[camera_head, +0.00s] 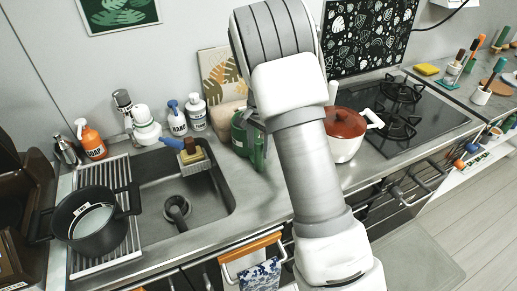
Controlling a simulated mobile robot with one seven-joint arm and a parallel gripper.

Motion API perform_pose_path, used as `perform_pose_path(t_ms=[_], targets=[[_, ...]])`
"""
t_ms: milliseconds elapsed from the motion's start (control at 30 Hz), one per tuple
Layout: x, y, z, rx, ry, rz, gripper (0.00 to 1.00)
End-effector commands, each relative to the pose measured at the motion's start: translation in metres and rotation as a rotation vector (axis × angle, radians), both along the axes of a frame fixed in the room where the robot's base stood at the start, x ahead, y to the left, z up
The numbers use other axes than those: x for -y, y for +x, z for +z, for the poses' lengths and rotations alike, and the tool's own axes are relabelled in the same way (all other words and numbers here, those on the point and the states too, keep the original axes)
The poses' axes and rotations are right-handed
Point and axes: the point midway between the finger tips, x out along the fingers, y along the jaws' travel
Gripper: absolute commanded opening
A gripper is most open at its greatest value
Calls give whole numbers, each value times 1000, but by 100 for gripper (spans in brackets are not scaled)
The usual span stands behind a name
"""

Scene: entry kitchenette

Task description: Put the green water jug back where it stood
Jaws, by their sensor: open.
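The green water jug (239,134) stands on the counter between the sink and the stove, close to the back wall. My arm's big upper links cross the middle of the view and cover the jug's right side and top. My gripper cannot be made out; it is hidden behind the arm or outside the picture. I cannot tell whether it touches the jug.
A white pot with a red-brown lid (344,148) stands just right of my arm by the stove (415,112). The sink (217,211) is left of the jug, with a dark pot (84,246) on the drainer. Soap bottles (196,112) line the back.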

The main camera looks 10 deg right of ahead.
Motion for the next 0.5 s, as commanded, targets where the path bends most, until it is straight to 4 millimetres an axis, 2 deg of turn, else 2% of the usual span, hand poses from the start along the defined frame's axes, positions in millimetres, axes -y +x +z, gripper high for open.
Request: perform_pose_path(t_ms=[33, 300, 500], targets=[[0, 1, 12, 5, 0, 1, 66], [1, 2, 71, 4, 1, 0, 66], [2, 2, 98, 2, 0, 0, 66]])
